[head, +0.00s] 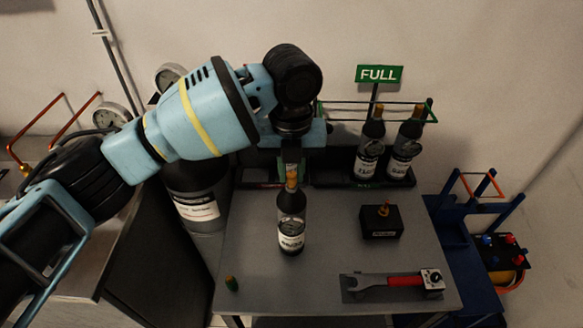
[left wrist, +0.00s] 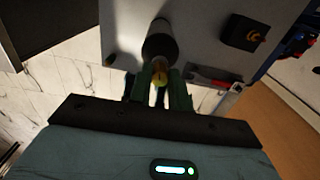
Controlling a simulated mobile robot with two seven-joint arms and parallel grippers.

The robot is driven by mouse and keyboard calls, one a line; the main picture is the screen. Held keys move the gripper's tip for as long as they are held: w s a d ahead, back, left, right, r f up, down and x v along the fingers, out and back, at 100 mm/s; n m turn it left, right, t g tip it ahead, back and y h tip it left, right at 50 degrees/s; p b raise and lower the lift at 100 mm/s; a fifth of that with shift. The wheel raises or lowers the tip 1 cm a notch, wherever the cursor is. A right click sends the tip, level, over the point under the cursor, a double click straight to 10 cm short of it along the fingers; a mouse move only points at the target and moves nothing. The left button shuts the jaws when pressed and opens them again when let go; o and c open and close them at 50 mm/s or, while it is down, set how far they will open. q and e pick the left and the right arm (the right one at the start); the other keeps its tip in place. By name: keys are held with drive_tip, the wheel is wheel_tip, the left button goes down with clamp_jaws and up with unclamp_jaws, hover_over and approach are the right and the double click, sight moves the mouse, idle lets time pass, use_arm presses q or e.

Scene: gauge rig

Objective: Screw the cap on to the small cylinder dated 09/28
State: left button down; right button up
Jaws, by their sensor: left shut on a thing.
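A small dark cylinder (head: 291,215) with a pale label and an orange-yellow top stands upright over the grey table; the label's date is too small to read. My left gripper (head: 290,166) is above it, its green fingers shut on the orange-yellow top. The left wrist view shows this top (left wrist: 159,73) between the fingers, with the dark cylinder body (left wrist: 160,42) beyond. I cannot tell whether the base touches the table. My right gripper is not in view.
Two similar cylinders (head: 370,145) (head: 406,150) stand in a rack at the back right, under a green FULL sign (head: 379,74). A black box (head: 381,222) and a red-handled wrench (head: 385,283) are on the table's right. A large dark cylinder (head: 196,195) stands left of the table.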

use_arm(q)
drive_tip(key=shift+f, duration=0.25)
drive_tip(key=m, duration=0.3)
drive_tip(key=shift+f+m+b, duration=0.1)
drive_tip(key=shift+m+b, duration=0.2)
drive_tip(key=shift+b, duration=0.05)
drive_tip(key=shift+m, duration=0.8)
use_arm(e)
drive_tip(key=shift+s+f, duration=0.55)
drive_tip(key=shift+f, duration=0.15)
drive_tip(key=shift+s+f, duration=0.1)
use_arm(q)
drive_tip(key=shift+m+b, duration=0.35)
drive_tip(key=shift+m, duration=0.85)
drive_tip(key=m, duration=0.2)
drive_tip(key=shift+m, duration=0.4)
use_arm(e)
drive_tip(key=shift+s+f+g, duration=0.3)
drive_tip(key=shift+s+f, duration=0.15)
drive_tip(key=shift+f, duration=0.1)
